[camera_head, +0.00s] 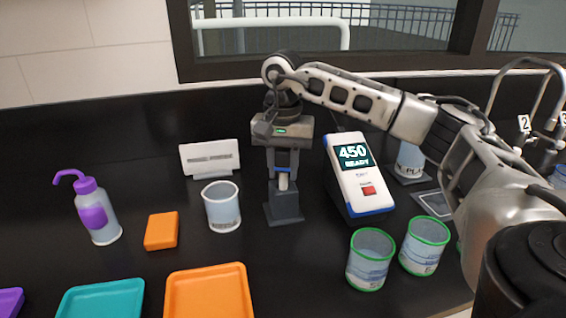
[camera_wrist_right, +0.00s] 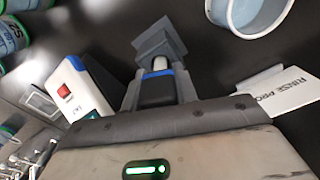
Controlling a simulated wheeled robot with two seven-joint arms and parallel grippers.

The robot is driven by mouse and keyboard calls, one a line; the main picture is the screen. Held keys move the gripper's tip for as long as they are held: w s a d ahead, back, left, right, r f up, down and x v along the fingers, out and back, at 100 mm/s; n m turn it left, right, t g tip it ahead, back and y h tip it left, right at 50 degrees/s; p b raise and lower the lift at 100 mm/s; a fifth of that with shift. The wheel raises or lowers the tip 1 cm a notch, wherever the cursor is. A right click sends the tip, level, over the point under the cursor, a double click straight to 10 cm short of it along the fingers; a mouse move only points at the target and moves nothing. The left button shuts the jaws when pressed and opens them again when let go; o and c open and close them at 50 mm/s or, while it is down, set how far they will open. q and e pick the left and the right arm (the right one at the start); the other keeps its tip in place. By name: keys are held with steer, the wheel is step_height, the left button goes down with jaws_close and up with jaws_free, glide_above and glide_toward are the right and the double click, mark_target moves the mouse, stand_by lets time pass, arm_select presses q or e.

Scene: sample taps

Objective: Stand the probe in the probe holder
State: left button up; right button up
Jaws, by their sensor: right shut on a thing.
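My right gripper (camera_head: 283,168) points down over the dark grey probe holder (camera_head: 284,208) in the middle of the counter. It is shut on the probe (camera_head: 283,183), whose pale lower part shows below the fingers. The probe looks upright and in line with the holder. In the right wrist view the probe (camera_wrist_right: 160,64) shows between the fingers (camera_wrist_right: 158,88), with the holder (camera_wrist_right: 160,43) just beyond it. I cannot tell whether the tip is inside the holder or just above it. The probe's upper part is hidden by the gripper. My left gripper is not in view.
A meter (camera_head: 359,175) reading "450 READY" stands close right of the holder. A beaker (camera_head: 222,207) and white sign (camera_head: 209,158) are left. Green-rimmed cups (camera_head: 370,260) stand front right. An orange block (camera_head: 161,231), purple-topped bottle (camera_head: 98,212) and trays (camera_head: 208,292) lie further left.

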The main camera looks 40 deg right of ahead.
mark_target(282, 149)
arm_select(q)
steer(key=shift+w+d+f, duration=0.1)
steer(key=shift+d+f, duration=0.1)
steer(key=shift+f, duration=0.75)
arm_select(e)
steer(key=shift+f, duration=0.3)
steer(key=o, duration=1.6)
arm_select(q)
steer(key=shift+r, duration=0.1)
arm_select(e)
steer(key=shift+r+p, duration=3.25)
steer(key=shift+r, duration=0.45)
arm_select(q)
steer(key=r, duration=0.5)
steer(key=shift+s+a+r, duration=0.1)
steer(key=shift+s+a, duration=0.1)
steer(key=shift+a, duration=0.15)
